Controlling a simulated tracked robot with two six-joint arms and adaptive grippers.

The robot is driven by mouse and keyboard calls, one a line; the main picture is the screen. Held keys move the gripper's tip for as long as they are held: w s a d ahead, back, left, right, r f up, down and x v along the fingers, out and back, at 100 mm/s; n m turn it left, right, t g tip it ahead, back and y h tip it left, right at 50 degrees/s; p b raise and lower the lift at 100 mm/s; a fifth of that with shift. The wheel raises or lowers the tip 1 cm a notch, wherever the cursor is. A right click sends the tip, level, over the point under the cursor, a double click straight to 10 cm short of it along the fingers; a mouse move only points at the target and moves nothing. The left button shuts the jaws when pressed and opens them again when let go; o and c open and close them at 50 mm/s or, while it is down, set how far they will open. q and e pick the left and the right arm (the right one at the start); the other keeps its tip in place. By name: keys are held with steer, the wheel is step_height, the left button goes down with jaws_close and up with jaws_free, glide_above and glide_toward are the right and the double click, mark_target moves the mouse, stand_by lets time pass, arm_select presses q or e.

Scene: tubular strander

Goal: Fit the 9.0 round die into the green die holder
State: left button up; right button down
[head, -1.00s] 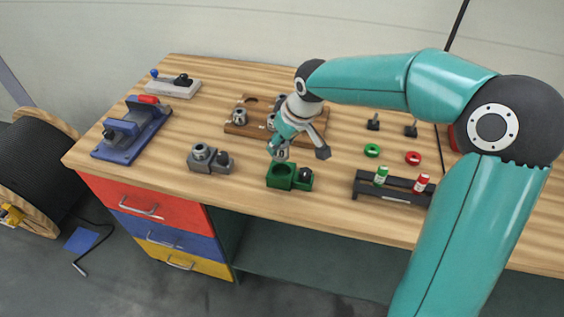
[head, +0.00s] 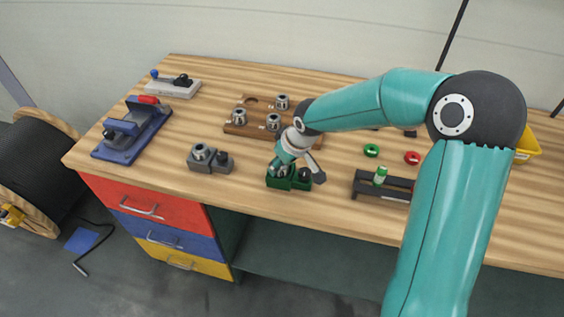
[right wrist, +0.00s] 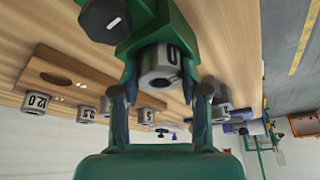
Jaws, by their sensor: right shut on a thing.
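The green die holder (head: 276,182) stands near the front edge of the bench, with a dark knob (head: 305,174) on its right side. My right gripper (head: 282,168) is over the holder's left part. In the right wrist view, my right gripper (right wrist: 162,88) is shut on a grey round die (right wrist: 157,66). Only a "0" of the die's marking is readable. The die is at the mouth of the green holder (right wrist: 150,38), in line with it. I cannot tell how deep it sits. My left gripper is not in view.
A wooden rack (head: 256,127) with several dies stands behind. A grey die holder (head: 200,165) is to the left, near a blue fixture (head: 130,132). A black bottle rack (head: 368,187), a green ring (head: 371,150) and a red ring (head: 412,157) are to the right.

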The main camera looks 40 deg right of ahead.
steer(key=c, duration=0.6)
jaws_free()
steer(key=v, duration=1.2)
